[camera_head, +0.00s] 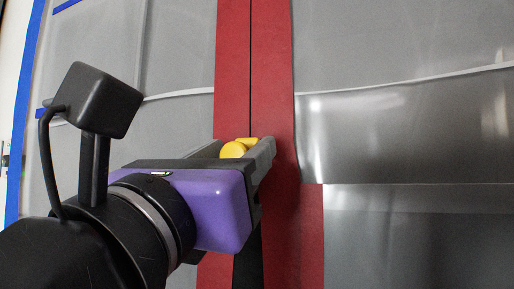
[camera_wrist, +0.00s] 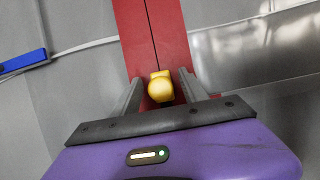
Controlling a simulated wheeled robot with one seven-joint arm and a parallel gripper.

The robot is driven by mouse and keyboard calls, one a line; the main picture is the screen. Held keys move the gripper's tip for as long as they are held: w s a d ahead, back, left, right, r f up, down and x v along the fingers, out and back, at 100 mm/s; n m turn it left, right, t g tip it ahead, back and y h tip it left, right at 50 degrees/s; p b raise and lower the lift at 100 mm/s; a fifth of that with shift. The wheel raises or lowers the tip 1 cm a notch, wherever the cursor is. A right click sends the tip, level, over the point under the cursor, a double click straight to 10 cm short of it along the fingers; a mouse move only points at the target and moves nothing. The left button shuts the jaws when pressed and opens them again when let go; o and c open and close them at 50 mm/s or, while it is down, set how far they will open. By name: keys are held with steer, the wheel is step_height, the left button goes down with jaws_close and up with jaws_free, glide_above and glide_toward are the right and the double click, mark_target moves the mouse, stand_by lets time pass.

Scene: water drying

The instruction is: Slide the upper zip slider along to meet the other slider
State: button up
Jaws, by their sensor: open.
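A yellow zip slider (camera_head: 234,149) sits on the dark seam of a vertical red zip strip (camera_head: 271,60). In the wrist view the yellow slider (camera_wrist: 161,88) shows between the two grey fingers of my gripper (camera_wrist: 159,88), with a gap visible on each side. My gripper (camera_head: 242,149) is open around the slider, seen from the left in the head view. Above the slider the seam is a thin closed-looking line. Below, a dark wider gap shows behind my purple gripper body. No second slider can be made out in either view.
Grey translucent plastic sheeting (camera_head: 400,40) hangs on both sides of the red strip, with a pale seam (camera_head: 400,83) across it. Blue tape (camera_head: 24,110) runs along the left edge. The strip above my gripper is clear.

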jaws_close()
stand_by(1.4)
